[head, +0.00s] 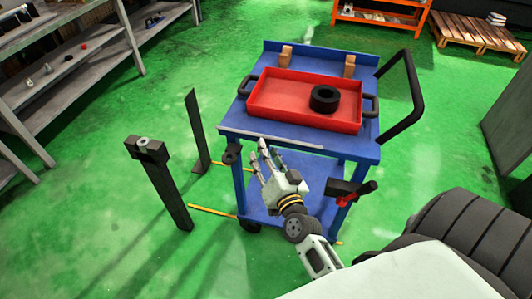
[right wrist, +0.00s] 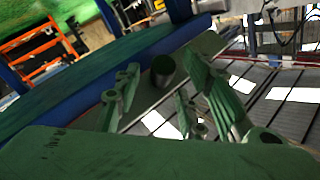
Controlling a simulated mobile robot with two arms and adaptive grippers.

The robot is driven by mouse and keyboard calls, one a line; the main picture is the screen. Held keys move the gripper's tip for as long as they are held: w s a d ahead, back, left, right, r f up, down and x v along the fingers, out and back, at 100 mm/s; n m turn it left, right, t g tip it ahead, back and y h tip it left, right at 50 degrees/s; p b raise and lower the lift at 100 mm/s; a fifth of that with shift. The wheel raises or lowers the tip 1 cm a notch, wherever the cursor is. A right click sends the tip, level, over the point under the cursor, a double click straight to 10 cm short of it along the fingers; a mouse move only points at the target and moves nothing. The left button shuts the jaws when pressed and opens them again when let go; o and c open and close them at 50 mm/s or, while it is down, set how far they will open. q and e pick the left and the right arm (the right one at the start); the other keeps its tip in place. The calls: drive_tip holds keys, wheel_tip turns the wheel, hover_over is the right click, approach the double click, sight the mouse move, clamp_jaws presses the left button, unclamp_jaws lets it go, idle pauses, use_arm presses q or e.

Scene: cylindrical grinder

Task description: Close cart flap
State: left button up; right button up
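The blue cart (head: 228,122) stands in the middle of the head view. A narrow pale grey strip (head: 270,137), which may be the flap, runs along the near edge of its top. A dark round knob (head: 232,154) sits at its near left corner. My right gripper (head: 262,157) is just below that edge, fingers pointing up toward it. In the right wrist view, the right gripper's fingers (right wrist: 160,100) are spread apart. A dark cylinder (right wrist: 162,70) and a grey plate show behind and between them; contact cannot be told. The left gripper is not in view.
A red tray (head: 280,116) with a black ring (head: 324,98) is on the cart top. A black push handle (head: 415,95) sticks out right. A black post (head: 165,185) stands left of the cart. Grey shelves (head: 75,85) are far left.

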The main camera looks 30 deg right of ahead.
drive_tip(key=shift+w+d, duration=0.15)
drive_tip(key=shift+w, duration=0.45)
